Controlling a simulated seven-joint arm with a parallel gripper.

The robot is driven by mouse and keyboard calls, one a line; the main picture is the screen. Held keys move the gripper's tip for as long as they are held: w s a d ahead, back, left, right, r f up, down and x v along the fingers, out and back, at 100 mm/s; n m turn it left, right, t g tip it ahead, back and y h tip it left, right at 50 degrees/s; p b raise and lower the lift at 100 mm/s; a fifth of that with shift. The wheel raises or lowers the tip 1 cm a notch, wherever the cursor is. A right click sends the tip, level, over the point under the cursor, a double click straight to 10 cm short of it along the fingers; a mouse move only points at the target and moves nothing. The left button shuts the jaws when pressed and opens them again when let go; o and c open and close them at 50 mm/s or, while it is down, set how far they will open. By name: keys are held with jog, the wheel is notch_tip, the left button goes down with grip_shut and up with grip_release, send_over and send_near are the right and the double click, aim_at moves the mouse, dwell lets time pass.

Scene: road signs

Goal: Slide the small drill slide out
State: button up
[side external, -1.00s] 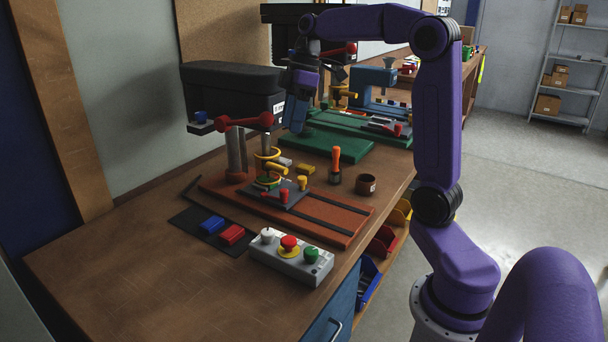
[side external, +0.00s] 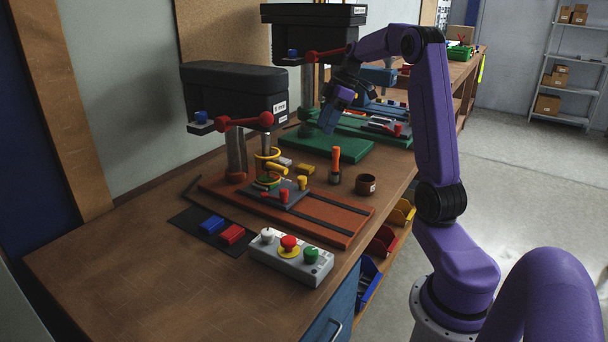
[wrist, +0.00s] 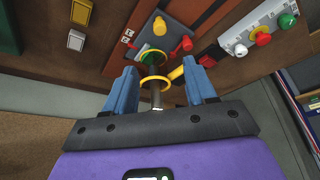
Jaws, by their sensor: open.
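The nearer, shorter drill press (side external: 235,92) has a black head and a red-brown base (side external: 335,222) with dark rails. On the rails sits a grey slide plate (side external: 287,195) with red and yellow knobs, under the spindle. My gripper (side external: 332,118) is in the air above the green plate, behind and right of the slide, apart from it. In the wrist view my gripper (wrist: 160,88) is open, its blue fingers spread with nothing held. The spindle with yellow rings shows beyond them, and the slide plate (wrist: 165,38) with its knobs farther off.
A taller drill (side external: 310,14) with a green base (side external: 325,148) stands behind. A button box (side external: 290,256) lies in front. Red and blue blocks lie on a dark mat (side external: 200,240).

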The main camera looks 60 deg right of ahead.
aim_at(303, 178)
jog(key=x, duration=1.7)
jog(key=shift+a+f, duration=0.1)
jog(key=shift+f, duration=0.15)
grip_shut()
jog(key=shift+s, duration=0.1)
